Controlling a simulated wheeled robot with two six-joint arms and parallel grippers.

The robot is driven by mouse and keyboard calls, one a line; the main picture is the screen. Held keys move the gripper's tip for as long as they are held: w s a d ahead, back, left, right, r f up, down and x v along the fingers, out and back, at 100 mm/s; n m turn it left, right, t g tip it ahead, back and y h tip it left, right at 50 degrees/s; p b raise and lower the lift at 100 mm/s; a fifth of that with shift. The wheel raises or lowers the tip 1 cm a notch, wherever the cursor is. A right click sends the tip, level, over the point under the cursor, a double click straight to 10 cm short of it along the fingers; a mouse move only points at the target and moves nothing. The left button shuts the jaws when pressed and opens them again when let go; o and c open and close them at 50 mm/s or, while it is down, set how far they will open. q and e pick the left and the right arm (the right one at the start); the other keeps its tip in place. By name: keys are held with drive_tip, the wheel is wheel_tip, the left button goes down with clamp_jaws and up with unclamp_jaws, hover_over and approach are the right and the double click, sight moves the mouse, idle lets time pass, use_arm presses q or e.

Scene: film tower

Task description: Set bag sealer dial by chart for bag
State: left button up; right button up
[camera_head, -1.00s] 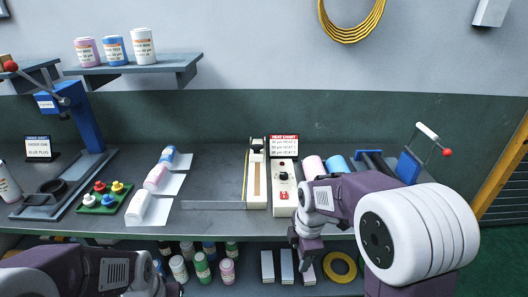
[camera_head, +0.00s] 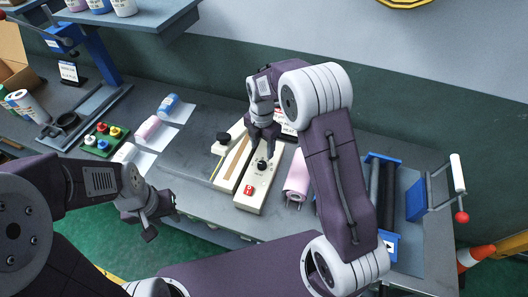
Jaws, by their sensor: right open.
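The bag sealer has a cream control box (camera_head: 255,190) with a black dial (camera_head: 262,165) and a red mark near its front end. Its long sealing bar (camera_head: 232,163) lies beside the box on the left. The heat chart (camera_head: 285,120) behind the box is mostly hidden by my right arm. My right gripper (camera_head: 263,143) is open, pointing down just behind and above the dial; I cannot tell whether it touches it. My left gripper (camera_head: 161,222) looks open and empty, in front of the bench's edge.
A tray of coloured knobs (camera_head: 103,139) and a blue press (camera_head: 82,60) stand at the left. A pink roll (camera_head: 297,178) lies right of the sealer, near a blue roller frame (camera_head: 384,170). A shelf (camera_head: 150,30) overhangs the back left. Bare bench lies left of the sealer.

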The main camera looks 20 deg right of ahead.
drive_tip(key=a, duration=0.1)
hover_over(262, 164)
drive_tip(key=f, duration=0.4)
drive_tip(key=shift+w+d+p, duration=0.15)
drive_tip(key=shift+d+p, duration=0.2)
drive_tip(key=f, duration=0.2)
drive_tip(key=a+f, duration=0.1)
drive_tip(key=f, duration=0.1)
drive_tip(key=shift+f+p, duration=0.3)
drive_tip(key=shift+p, duration=0.1)
drive_tip(key=shift+d+f, duration=0.2)
drive_tip(key=shift+d, duration=0.1)
drive_tip(key=shift+a, duration=0.1)
clamp_jaws()
use_arm(q)
drive_tip(key=shift+r, duration=0.9)
